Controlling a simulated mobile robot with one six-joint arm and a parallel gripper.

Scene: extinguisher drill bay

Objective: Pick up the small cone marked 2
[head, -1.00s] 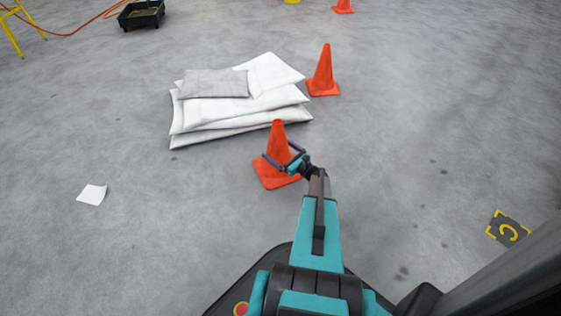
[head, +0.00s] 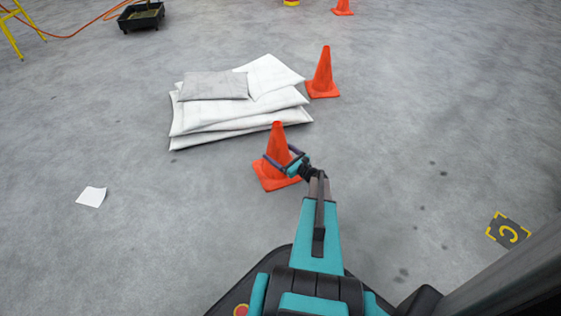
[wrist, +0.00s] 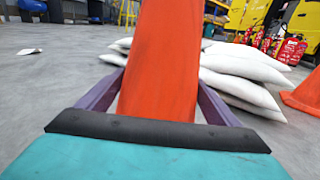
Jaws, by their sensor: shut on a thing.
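A small orange cone (head: 276,143) stands upright on the grey floor in front of the pile of white bags. My gripper (head: 283,156) is around the cone's body, one finger on each side, and is shut on it. In the wrist view the cone (wrist: 160,60) fills the middle between the two purple fingers (wrist: 161,98). No number shows on the side of the cone that I see. The cone's base appears to be on the floor.
White bags (head: 240,110) lie stacked just behind the cone. A second orange cone (head: 323,75) stands to their right, and another (head: 343,8) is farther back. A white paper (head: 91,196) lies at left. A floor marker with a "C" (head: 508,233) is at right.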

